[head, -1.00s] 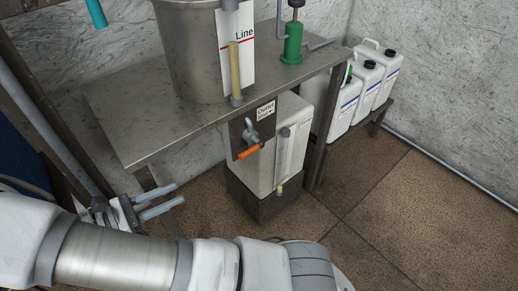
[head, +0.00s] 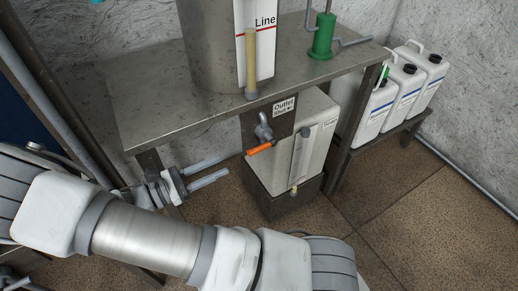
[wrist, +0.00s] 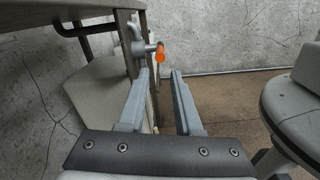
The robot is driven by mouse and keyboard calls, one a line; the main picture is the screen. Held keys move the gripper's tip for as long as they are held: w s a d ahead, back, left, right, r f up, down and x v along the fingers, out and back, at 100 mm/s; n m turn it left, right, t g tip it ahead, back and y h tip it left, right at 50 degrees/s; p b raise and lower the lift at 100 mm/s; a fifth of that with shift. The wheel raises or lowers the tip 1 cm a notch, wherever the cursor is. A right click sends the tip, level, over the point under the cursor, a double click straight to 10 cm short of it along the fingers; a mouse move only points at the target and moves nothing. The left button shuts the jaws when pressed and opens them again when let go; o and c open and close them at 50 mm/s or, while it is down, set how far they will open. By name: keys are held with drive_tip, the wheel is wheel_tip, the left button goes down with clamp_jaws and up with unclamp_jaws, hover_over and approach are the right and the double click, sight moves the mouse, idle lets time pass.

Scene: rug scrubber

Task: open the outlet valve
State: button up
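The outlet valve (head: 263,132) is a grey metal body with an orange-gripped lever (head: 259,149) on a dark bracket under the front edge of the metal table. The bracket carries a white "Outlet" label (head: 284,106). The lever points left and slightly down in the head view. My gripper (head: 225,170) is left of and a little lower than the lever, fingers apart, empty and pointing toward it. In the wrist view the orange lever end (wrist: 160,53) shows beyond the fingertips of my gripper (wrist: 162,74), nearer the left finger, with a gap between.
A steel tank (head: 212,50) with a sight tube (head: 251,60) stands on the table (head: 160,115). A white container (head: 312,140) in a dark base stands below, right of the valve. White jugs (head: 405,95) sit on a low shelf at right. The floor in front is clear.

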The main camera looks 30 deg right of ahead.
sight(269, 144)
drive_tip(key=d+b, duration=0.1)
drive_tip(key=d, duration=0.5)
drive_tip(key=d+b, duration=0.1)
drive_tip(key=d, duration=0.5)
drive_tip(key=shift+w+d, duration=0.2)
drive_tip(key=shift+d, duration=0.1)
clamp_jaws()
idle(0.8)
